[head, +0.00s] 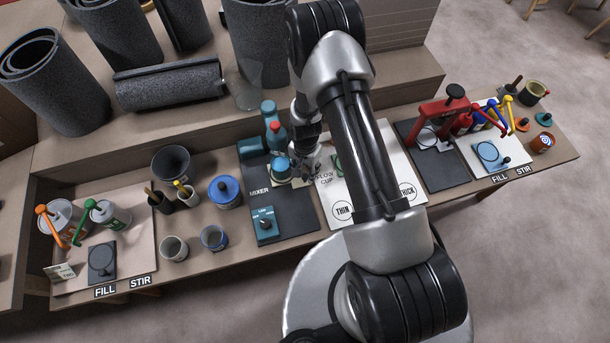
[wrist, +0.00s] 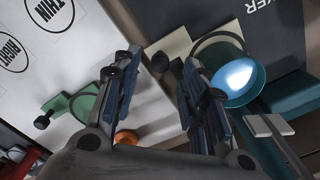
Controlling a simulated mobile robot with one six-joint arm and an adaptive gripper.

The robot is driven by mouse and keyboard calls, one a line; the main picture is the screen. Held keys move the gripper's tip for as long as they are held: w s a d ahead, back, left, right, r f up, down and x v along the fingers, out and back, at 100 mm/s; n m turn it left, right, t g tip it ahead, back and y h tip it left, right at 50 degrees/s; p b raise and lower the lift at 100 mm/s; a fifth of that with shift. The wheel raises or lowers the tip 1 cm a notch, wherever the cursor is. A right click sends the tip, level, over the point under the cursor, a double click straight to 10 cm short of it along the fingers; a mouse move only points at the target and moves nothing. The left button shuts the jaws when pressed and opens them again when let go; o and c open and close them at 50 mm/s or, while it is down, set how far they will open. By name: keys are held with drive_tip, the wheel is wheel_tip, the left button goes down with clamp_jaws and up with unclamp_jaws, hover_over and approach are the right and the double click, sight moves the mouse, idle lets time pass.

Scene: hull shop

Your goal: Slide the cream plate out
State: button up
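The cream plate (wrist: 174,44) shows in the wrist view, partly under the dark ring and teal bowl (wrist: 238,80) of the mixer. A black knob (wrist: 160,62) stands at the plate's near end, between my fingertips and apparently apart from both. My gripper (wrist: 158,66) is open, its two blue-grey fingers spread either side of the knob. In the head view my gripper (head: 304,163) is low beside the mixer's teal pot (head: 281,170). My arm and gripper hide most of the plate there, and I cannot tell whether the fingers touch it.
The dark mixer mat (head: 290,213) carries a teal control box (head: 264,224). A white board (head: 343,212) marked THIN and THICK lies to its right, with a green flow cup (wrist: 85,104). Rolled grey mats (head: 170,82) fill the back shelf.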

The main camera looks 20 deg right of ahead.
drive_tip(key=shift+f+b, duration=0.3)
drive_tip(key=shift+f, duration=1.2)
clamp_jaws()
